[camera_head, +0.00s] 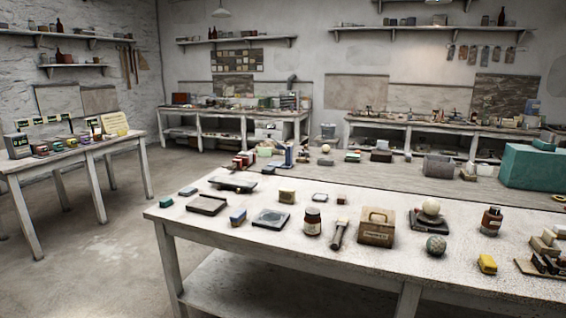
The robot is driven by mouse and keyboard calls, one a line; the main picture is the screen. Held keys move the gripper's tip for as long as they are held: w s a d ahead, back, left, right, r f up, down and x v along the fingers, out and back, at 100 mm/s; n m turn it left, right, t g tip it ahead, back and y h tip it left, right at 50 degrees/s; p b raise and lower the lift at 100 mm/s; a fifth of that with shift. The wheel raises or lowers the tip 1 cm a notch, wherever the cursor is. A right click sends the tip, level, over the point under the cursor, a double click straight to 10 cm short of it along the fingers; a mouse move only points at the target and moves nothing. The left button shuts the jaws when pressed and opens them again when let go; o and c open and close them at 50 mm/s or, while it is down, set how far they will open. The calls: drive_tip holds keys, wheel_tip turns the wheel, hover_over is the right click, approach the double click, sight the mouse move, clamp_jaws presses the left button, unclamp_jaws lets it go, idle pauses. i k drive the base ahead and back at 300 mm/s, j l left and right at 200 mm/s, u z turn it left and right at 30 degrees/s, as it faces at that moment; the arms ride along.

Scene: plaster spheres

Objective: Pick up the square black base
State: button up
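A dark, flat square piece with a paler round patch on top (271,219) lies on the near white table, left of a brown bottle. A second dark, squarish base (425,225) stands further right on the same table, with a pale plaster sphere (431,207) resting on it. I cannot tell from this view which of the two is the square black base. My gripper is not in view.
Open floor (100,255) lies to the left, before a side table (75,154).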

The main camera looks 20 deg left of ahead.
sight(268, 171)
drive_tip(key=i+j+u, duration=0.25)
drive_tip(key=j+u, duration=0.2)
drive_tip(key=i+j+u, duration=0.7)
drive_tip(key=u, duration=0.15)
drive_tip(key=i+j+u, duration=0.15)
drive_tip(key=i+u, duration=0.75)
drive_tip(key=i+l+u, duration=0.2)
drive_tip(key=i+u, duration=0.2)
drive_tip(key=i+j+z, duration=0.2)
drive_tip(key=i, duration=0.5)
drive_tip(key=i+j+z, duration=0.25)
drive_tip(key=i, duration=0.45)
drive_tip(key=i+j+z, duration=0.2)
drive_tip(key=i+j, duration=0.15)
drive_tip(key=i, duration=0.3)
drive_tip(key=i+j+z, duration=0.25)
drive_tip(key=i+j, duration=0.25)
drive_tip(key=i+l+z, duration=0.8)
drive_tip(key=z, duration=0.15)
drive_tip(key=i+l+z, duration=0.15)
drive_tip(key=i+z, duration=0.85)
drive_tip(key=i+j+z, duration=0.3)
drive_tip(key=z, duration=0.2)
drive_tip(key=i+l+z, duration=0.15)
drive_tip(key=i+l, duration=0.2)
drive_tip(key=i, duration=0.15)
